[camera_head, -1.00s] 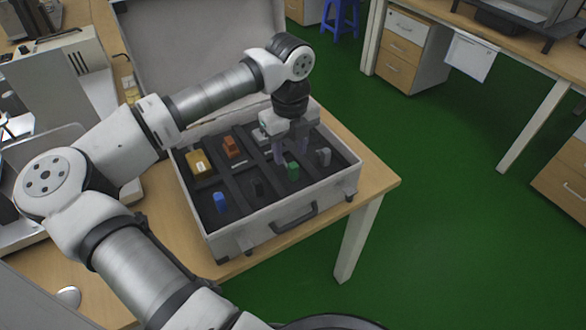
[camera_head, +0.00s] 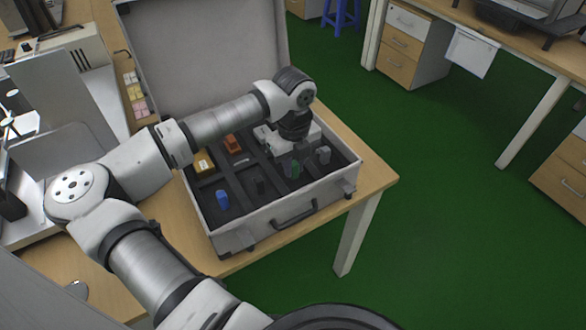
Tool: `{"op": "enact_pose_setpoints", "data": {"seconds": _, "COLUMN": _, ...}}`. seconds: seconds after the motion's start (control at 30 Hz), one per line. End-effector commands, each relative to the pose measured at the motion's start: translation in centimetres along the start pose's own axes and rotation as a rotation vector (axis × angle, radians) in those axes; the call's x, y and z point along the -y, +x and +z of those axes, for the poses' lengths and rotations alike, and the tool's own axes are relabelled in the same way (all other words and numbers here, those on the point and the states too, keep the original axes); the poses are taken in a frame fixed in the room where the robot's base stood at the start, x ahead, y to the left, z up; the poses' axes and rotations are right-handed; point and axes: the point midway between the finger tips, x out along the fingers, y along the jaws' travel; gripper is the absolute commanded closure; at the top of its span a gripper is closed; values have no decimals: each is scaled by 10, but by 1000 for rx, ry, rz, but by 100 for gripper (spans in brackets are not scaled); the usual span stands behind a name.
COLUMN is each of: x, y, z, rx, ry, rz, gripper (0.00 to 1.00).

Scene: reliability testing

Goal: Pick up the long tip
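The open case (camera_head: 228,238) stands on the wooden table with its lid up, its dark insert split into compartments. I cannot tell for certain which small part in it is the long tip. A grey part (camera_head: 323,155) stands at the right, and a green part (camera_head: 295,170) stands left of it, partly hidden. My gripper (camera_head: 297,162) points down into the right side of the case, close to the green part and left of the grey one. Its fingertips blend with the parts, so whether it is open or holds something is unclear.
Other compartments hold a blue part (camera_head: 222,198), a black part (camera_head: 257,187), an orange part (camera_head: 232,143) and a yellow part (camera_head: 203,162) partly behind my arm. The raised lid (camera_head: 200,50) stands behind. Dividers and case walls surround my gripper. The table's right corner is clear.

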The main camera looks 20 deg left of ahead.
Motion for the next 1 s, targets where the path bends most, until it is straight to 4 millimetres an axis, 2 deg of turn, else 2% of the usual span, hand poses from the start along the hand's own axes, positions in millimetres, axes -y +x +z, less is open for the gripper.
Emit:
{"op": "enact_pose_setpoints", "data": {"seconds": 0.1, "x": 0, "y": 0, "z": 0, "rx": 0, "ry": 0, "rz": 0, "gripper": 100}}
{"op": "enact_pose_setpoints", "data": {"seconds": 0.37, "x": 0, "y": -1, "z": 0, "rx": 1, "ry": 0, "rz": 0, "gripper": 100}}
{"op": "enact_pose_setpoints", "data": {"seconds": 0.57, "x": 0, "y": -13, "z": 1, "rx": 2, "ry": -1, "rz": 0, "gripper": 100}}
{"op": "enact_pose_setpoints", "data": {"seconds": 0.77, "x": 0, "y": -50, "z": 1, "rx": 6, "ry": 0, "rz": 0, "gripper": 100}}
{"op": "enact_pose_setpoints", "data": {"seconds": 1.0, "x": 1, "y": -121, "z": 0, "rx": 6, "ry": -1, "rz": -1, "gripper": 100}}
